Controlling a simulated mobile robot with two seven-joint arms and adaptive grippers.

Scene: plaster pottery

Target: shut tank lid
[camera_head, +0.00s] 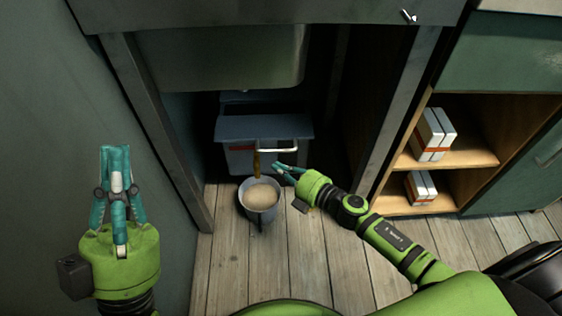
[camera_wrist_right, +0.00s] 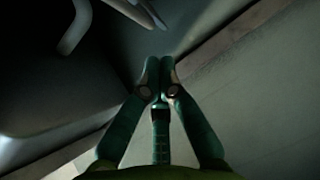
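The tank (camera_head: 240,160) is a pale box low under the sink. Its flat blue-grey lid (camera_head: 235,128) is on top, with a light bar handle (camera_head: 290,150) at the front edge. I cannot tell how far the lid is raised. My right gripper (camera_head: 276,169) is just below and in front of the handle, apart from it. In the right wrist view its fingertips (camera_wrist_right: 159,62) are together and hold nothing. A pale curved bar, likely the handle (camera_wrist_right: 75,28), shows at upper left there. My left gripper (camera_head: 115,150) points up at the left, fingers together and empty.
A grey bucket (camera_head: 259,216) of beige stuff stands on the plank floor in front of the tank, under a brown spout (camera_head: 257,165). The metal sink (camera_head: 220,60) hangs above. Cabinet posts (camera_head: 160,140) flank the opening. Shelves with white boxes (camera_head: 432,135) stand right.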

